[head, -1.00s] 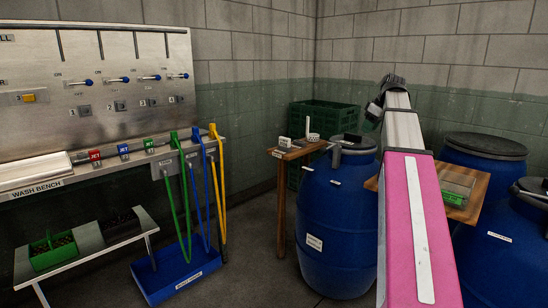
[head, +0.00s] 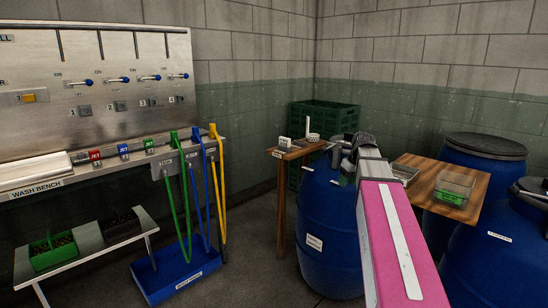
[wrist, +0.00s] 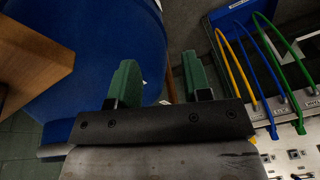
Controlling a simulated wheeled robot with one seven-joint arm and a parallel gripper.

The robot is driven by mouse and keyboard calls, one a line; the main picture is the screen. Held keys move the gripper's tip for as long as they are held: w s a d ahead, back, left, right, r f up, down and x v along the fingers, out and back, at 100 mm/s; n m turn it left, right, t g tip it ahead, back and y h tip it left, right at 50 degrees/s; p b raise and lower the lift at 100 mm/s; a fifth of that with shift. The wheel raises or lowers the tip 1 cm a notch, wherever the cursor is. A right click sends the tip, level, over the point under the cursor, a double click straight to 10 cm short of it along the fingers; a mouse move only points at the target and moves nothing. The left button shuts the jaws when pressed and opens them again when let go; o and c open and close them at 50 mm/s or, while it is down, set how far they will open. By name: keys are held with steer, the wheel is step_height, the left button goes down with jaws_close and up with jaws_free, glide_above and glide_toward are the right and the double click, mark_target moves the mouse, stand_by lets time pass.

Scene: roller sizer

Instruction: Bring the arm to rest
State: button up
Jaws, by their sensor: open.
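My arm, pink with a white strip and a grey end section, reaches forward in the head view, with its far end in front of a blue barrel (head: 328,235). My gripper (wrist: 160,80) shows in the wrist view as two green fingers set apart, open with nothing between them. In the head view the fingers are too small to make out. The blue barrel fills the left of the wrist view (wrist: 100,50), behind the left finger.
A wooden table (head: 415,184) with a clear green-based box (head: 455,187) stands right of my arm, before more barrels (head: 484,158). A small wooden stand (head: 298,150) and green crates (head: 325,118) are behind. Floor between is clear.

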steer(key=s+a+f+m, duration=0.1)
steer(key=s+a+f, duration=0.2)
steer(key=s+f, duration=0.3)
steer(key=s+a+f+m+g+h, duration=0.1)
steer(key=s+a+f, duration=0.3)
steer(key=f, duration=0.8)
steer(key=s+a+f+m+g+h, duration=0.1)
steer(key=s+a+f+m, duration=0.2)
steer(key=s+f, duration=0.5)
steer(key=shift+s+a+f, duration=0.3)
steer(key=shift+s+f, duration=0.05)
steer(key=shift+f, duration=0.6)
